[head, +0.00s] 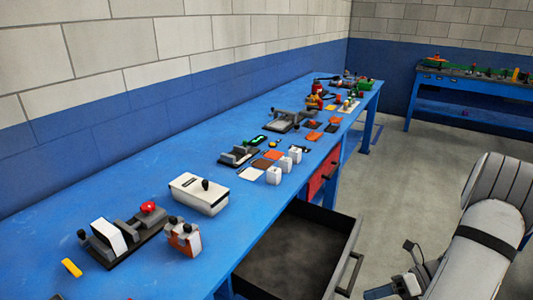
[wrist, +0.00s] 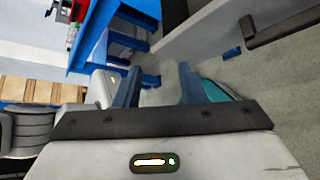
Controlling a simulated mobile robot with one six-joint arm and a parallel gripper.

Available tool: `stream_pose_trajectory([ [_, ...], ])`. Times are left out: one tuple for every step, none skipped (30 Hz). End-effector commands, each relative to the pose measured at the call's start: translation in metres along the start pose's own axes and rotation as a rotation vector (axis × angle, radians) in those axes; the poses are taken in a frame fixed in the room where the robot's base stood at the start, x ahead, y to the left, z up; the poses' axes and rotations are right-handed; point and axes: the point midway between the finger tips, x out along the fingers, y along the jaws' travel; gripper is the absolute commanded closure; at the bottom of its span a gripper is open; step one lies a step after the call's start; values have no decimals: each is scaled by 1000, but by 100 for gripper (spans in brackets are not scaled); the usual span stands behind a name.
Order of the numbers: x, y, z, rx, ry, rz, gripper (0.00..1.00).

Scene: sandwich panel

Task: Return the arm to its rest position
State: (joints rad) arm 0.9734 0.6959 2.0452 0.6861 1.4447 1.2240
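My gripper (wrist: 158,80) shows in the wrist view with its two dark fingers apart and nothing visible between them. In the head view my white and grey arm (head: 475,255) is at the lower right, over the floor and to the right of the workbench.
A blue workbench (head: 130,185) carries fixtures, a white box (head: 199,193) and several small parts. Its dark drawer (head: 290,255) stands open toward my arm. Grey floor (head: 385,180) is clear between it and a second blue bench (head: 470,90) at the back right.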

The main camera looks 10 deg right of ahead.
Motion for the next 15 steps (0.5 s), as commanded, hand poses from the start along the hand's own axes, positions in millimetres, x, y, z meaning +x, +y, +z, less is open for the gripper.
stream_pose_trajectory([
  [6, 22, 18, -116, 91, -14, 64],
  [9, 32, 25, -183, 141, -22, 64],
  [15, 45, 33, -273, 207, -26, 64],
  [18, 54, 39, -342, 256, -30, 64],
  [22, 64, 44, -411, 304, -30, 64],
  [26, 77, 51, -505, 368, -31, 64],
  [30, 86, 55, -576, 416, -29, 64],
  [33, 96, 60, -647, 463, -26, 64],
  [37, 109, 65, -743, 525, -20, 64],
  [40, 118, 69, -815, 570, -14, 64],
  [42, 127, 72, -889, 617, -8, 64],
  [46, 140, 77, -987, 677, 3, 64],
  [48, 149, 80, -1060, 721, 13, 64],
  [50, 158, 82, -1134, 766, 23, 64],
  [53, 170, 86, -1234, 825, 39, 64],
])
